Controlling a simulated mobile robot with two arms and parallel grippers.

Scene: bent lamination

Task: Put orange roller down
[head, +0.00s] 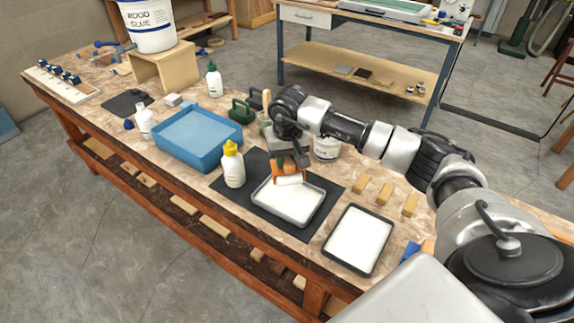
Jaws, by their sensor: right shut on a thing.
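The orange roller (287,171) is in my right gripper (289,158), over the back part of a metal tray with white contents (289,222). The roller's pale cylinder (288,180) points down toward the tray; I cannot tell whether it touches the white surface. My right gripper is shut on the roller, reaching in from the right with its jaws pointing down. The tray lies on a dark mat (247,197) on the workbench. My left gripper is not in view.
A yellow-capped bottle (233,167) stands just left of the tray. A blue bin (198,138) is further left. A dark-rimmed tray (357,241) and several wooden blocks (385,194) lie to the right. A white tub (327,148) stands behind.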

